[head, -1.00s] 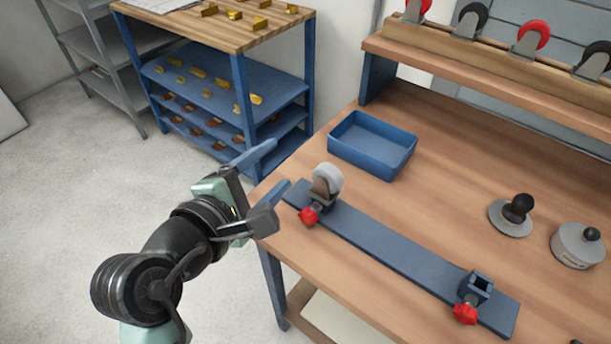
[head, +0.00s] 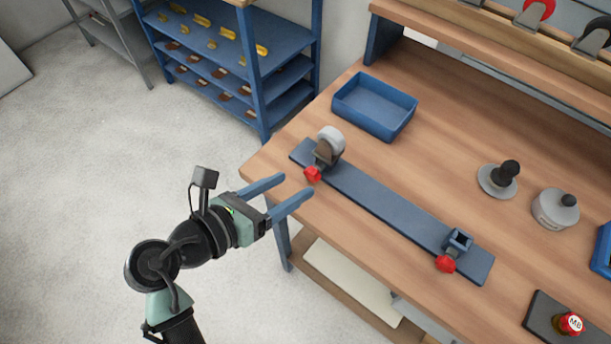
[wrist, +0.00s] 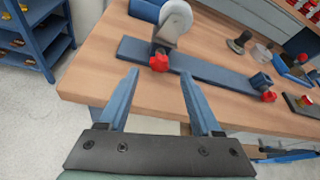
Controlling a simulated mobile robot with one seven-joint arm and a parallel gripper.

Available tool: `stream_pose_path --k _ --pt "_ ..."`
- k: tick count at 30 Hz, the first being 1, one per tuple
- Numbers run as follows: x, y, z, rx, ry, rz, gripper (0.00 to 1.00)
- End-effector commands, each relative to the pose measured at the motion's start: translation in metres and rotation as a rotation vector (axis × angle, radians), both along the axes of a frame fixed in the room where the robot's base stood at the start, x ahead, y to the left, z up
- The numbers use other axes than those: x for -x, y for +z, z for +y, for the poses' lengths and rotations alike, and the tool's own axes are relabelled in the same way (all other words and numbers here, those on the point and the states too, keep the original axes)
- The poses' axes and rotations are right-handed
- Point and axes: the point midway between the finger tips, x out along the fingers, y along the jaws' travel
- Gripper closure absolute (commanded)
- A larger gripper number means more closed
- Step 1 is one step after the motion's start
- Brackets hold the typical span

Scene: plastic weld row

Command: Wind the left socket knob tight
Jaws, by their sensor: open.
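The left socket's red knob (head: 313,175) sits at the front of the left end of a blue bar (head: 385,212) on the bench. A grey-white caster wheel (head: 331,140) stands in that socket, just behind the knob. The knob also shows in the wrist view (wrist: 159,62), beyond and between my fingertips. My gripper (head: 298,186) is open and empty, its two blue fingers pointing toward the knob from the left, just short of it. The right socket (head: 459,241) is empty, with its own red knob (head: 446,264) in front.
A blue tray (head: 375,107) lies behind the bar. A black-knobbed stand (head: 498,180) and a grey round weight (head: 555,209) stand to the right. A dark plate with a red knob (head: 570,323) is at lower right. A blue shelf rack (head: 262,70) stands left of the bench.

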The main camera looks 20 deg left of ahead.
Motion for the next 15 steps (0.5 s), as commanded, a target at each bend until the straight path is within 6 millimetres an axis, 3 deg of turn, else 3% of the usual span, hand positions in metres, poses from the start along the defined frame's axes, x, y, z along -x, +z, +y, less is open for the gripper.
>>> stream_pose_path --k 6,15 --pt "-0.031 -0.015 -0.012 0.000 -0.001 0.000 0.34" --pt "-0.045 -0.018 -0.017 -0.001 0.001 0.000 0.34"
